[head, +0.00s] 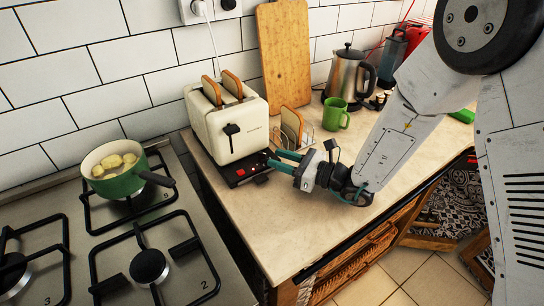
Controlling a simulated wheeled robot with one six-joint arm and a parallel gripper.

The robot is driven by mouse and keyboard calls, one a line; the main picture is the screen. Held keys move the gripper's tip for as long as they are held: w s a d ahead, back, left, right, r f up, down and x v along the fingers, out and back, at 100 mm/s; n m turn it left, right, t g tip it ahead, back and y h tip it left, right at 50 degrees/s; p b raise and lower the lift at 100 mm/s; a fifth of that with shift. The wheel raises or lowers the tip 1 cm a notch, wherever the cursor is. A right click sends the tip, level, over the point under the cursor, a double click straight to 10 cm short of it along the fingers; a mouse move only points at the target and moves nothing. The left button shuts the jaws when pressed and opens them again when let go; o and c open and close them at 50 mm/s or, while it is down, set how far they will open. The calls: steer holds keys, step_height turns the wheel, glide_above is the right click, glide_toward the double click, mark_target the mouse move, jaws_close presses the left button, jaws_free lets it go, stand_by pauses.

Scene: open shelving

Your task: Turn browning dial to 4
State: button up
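The cream toaster (227,123) stands on the counter with two browned bread slices sticking out of its top. Its black lever (231,136) is on the front face. A dark control strip (243,176) with small red parts runs along its lower front. I cannot make out the browning dial or its numbers. My gripper (274,159) has two teal fingers with a gap between them, their tips close to the right end of this strip. Nothing clear shows between the fingers, and I cannot tell whether they touch the toaster.
A toast rack with bread (292,128), a green mug (335,114) and a kettle (350,75) stand behind my gripper. A wooden board (284,55) leans on the wall. A green pot (116,183) sits on the stove at left. The front counter is clear.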

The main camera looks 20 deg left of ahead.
steer(key=shift+s+d, duration=0.2)
steer(key=shift+d, duration=0.9)
steer(key=shift+s+d, duration=0.2)
steer(key=shift+d, duration=0.9)
